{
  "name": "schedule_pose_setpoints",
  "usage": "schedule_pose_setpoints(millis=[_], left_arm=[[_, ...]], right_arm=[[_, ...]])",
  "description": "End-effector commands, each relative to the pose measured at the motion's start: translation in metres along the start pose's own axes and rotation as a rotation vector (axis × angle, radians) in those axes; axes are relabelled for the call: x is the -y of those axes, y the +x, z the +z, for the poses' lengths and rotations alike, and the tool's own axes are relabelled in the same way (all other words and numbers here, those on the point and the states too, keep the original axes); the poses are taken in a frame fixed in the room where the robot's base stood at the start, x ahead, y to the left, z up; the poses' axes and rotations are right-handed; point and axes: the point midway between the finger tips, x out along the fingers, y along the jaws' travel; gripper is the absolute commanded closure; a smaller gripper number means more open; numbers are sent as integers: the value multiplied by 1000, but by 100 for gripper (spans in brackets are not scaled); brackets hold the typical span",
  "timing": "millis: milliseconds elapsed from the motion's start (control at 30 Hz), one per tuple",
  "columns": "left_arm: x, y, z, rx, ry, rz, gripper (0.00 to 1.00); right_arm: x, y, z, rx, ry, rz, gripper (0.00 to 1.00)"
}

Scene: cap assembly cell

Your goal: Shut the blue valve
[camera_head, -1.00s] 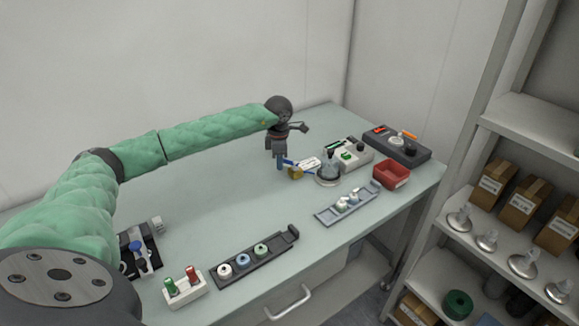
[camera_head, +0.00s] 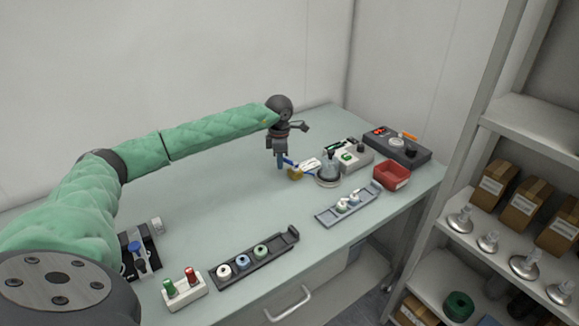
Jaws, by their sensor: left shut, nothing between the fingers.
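The valve (camera_head: 295,174) has a brass-coloured body and a blue lever and stands on the table's far middle part, beside a white label. My left gripper (camera_head: 280,165) points down just to the left of the valve, at the blue lever's left end. It is shut with nothing between its fingers. It looks very close to the lever, but I cannot tell whether they touch. The gripper partly hides the lever's end. My right gripper is not in view.
A dark tray (camera_head: 278,252) with several caps and a grey-blue tray (camera_head: 325,217) lie nearer. The table's middle is clear. Shelves stand at right.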

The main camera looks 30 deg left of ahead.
Motion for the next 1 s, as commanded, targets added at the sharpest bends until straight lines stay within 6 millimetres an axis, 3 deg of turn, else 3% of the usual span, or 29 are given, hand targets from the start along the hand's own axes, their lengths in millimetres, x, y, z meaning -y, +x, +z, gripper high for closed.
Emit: schedule_pose_setpoints(millis=[1000], left_arm=[[-14,0,7,0,-1,1,100]], right_arm=[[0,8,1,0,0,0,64]])
